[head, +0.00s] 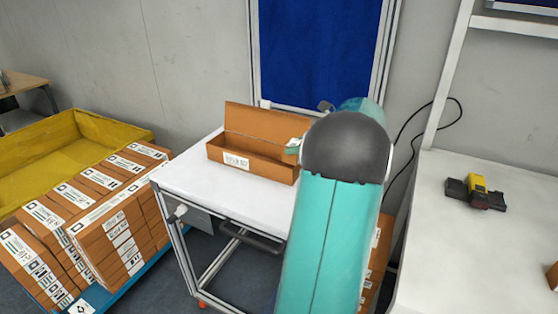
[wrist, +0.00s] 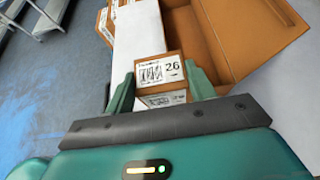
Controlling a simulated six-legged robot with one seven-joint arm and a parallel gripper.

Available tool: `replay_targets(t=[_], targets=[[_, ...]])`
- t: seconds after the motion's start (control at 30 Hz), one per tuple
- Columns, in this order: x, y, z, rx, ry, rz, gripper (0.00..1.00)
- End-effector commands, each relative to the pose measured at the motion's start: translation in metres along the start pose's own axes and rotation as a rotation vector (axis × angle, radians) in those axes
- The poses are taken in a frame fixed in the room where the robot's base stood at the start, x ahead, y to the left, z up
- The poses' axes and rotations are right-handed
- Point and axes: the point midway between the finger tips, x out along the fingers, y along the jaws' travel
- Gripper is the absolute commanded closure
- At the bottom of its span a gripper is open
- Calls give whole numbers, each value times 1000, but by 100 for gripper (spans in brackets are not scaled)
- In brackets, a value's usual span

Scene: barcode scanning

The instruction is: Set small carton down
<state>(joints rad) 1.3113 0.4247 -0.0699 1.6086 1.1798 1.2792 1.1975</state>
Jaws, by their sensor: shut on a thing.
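My gripper (wrist: 160,74) is shut on the small carton (wrist: 174,57), with one teal finger on each side of it. The carton is brown with a white barcode label reading 26. In the wrist view it is above the white table top (wrist: 138,32), beside the open brown box (wrist: 230,35); I cannot tell whether it touches either. In the head view the open box (head: 236,160) stands on the white table (head: 190,172) with its lid up. My arm hides the carton and most of the gripper there, at the box's right end.
Several labelled brown cartons (head: 115,215) are stacked at the left by a yellow bin (head: 40,150). A yellow and black device (head: 477,190) lies on the white counter (head: 450,245) at the right. The table's left part is clear.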

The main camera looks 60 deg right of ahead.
Motion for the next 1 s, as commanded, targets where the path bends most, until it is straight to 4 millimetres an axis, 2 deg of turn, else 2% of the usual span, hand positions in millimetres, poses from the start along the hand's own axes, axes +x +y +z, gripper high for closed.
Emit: replay_targets(t=[0.03, 0.2, 0.43, 0.7, 0.87, 1.0], targets=[[11, -8, -1, 0, -1, 3, 73], [43, -35, -3, 0, -1, 3, 73], [82, -58, -27, 0, 0, 1, 73], [101, -69, -38, 0, -1, 1, 73], [112, -69, -60, 2, 0, 0, 73], [114, -69, -64, -2, -1, -1, 73]])
